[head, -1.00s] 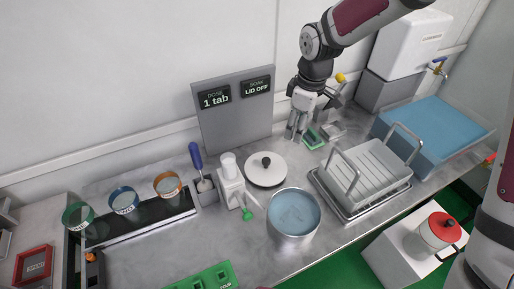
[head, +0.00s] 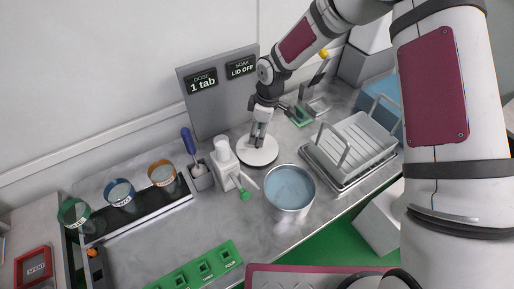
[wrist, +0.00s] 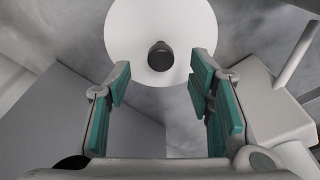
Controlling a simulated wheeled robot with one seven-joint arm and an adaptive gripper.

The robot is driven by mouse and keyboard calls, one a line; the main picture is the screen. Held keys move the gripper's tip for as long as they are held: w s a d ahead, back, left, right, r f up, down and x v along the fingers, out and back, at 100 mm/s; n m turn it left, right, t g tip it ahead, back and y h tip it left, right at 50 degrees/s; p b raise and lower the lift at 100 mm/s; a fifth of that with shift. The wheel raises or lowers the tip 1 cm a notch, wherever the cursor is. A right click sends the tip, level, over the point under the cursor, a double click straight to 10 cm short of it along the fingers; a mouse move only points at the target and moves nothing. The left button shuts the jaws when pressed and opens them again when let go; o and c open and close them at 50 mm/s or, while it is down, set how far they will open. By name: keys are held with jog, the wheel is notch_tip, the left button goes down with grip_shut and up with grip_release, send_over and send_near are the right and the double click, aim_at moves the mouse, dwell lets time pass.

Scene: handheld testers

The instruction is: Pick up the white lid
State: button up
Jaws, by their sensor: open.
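The white lid (head: 257,154) is a round disc lying flat on the grey counter behind the metal pot. In the wrist view the lid (wrist: 190,30) shows at the top centre, with its black knob (wrist: 160,56) near its middle. My gripper (head: 259,140) is over the lid in the head view and hides its knob there. In the wrist view my gripper (wrist: 160,85) is open, with teal pads on both sides and nothing between them. The knob lies ahead of the fingertips, between their lines. I cannot tell the exact height above it.
The metal pot (head: 289,207) with bluish liquid stands in front of the lid. A white dispenser (head: 225,165) stands close to its left. A grey sign board (head: 215,115) rises behind, and a dish rack (head: 350,150) is at right.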

jog(key=f, duration=0.5)
jog(key=shift+a+p, duration=0.3)
jog(key=shift+p, duration=0.1)
grip_shut()
